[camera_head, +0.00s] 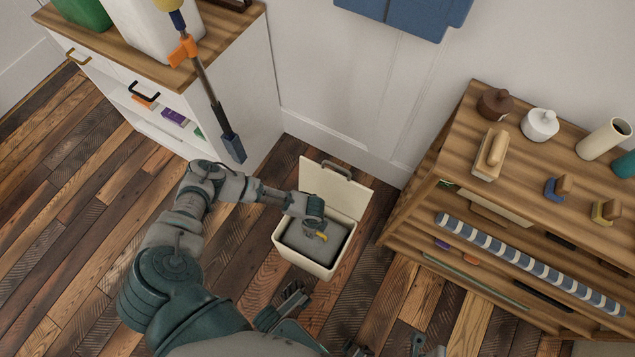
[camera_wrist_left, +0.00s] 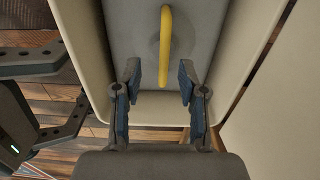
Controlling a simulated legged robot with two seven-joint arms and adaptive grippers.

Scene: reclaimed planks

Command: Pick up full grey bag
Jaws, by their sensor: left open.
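The full grey bag (camera_head: 312,240) sits inside a cream bin (camera_head: 304,263) whose lid stands open. A yellow handle loop (camera_head: 321,236) rises from the top of the bag. My left gripper (camera_head: 314,228) reaches down into the bin mouth above the bag. In the left wrist view the left gripper (camera_wrist_left: 160,85) is open, its blue-padded fingers apart. The yellow loop (camera_wrist_left: 165,50) stands between and beyond the fingertips, over the grey bag (camera_wrist_left: 140,62). Contact with the loop does not show.
The bin lid (camera_head: 337,190) leans back toward the wall. A wooden shelf unit (camera_head: 455,165) stands close on the right, a white cabinet (camera_head: 245,105) at the upper left. A tool with a dark tip (camera_head: 232,147) hangs from the cabinet side. Plank floor is free at left.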

